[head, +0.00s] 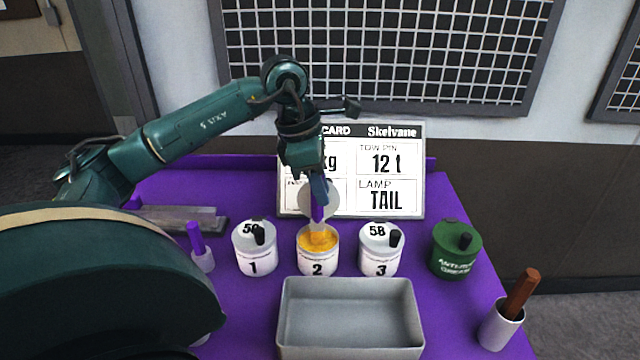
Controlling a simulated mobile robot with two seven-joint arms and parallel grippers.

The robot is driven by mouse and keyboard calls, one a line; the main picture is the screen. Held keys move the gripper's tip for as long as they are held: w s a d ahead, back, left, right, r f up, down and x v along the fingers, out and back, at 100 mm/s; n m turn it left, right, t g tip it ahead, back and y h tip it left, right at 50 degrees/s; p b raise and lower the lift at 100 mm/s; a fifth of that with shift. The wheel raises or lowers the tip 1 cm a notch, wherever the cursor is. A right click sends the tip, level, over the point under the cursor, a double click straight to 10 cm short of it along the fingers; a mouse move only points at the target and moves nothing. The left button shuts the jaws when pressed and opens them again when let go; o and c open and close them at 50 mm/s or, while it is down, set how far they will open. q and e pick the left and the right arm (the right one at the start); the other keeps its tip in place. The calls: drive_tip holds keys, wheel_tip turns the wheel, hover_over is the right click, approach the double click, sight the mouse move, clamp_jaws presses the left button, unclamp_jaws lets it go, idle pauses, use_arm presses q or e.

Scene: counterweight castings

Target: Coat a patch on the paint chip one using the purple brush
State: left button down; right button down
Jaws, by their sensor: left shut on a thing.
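My left gripper (317,184) points down above pot 2 (318,263) and is shut on the purple brush (318,212). The brush hangs upright, with its pale lower end at or just above the yellow-orange paint (318,239) in the open pot; I cannot tell whether it touches. Pot 1 (255,259) and pot 3 (381,261) stand on either side, with grey lids on. I cannot make out a paint chip marked one. My right gripper is not in view.
A grey tray (350,290) lies in front of the pots. A green tin (457,250) and a cup (499,331) with a brown handle stand right. Another purple-handled item (195,238) stands left. A card board (405,170) stands behind. A grey bar (180,223) lies back left.

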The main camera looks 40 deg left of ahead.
use_arm(q)
drive_tip(key=shift+r+p, duration=2.75)
drive_tip(key=shift+r, duration=0.75)
drive_tip(key=shift+f, duration=0.1)
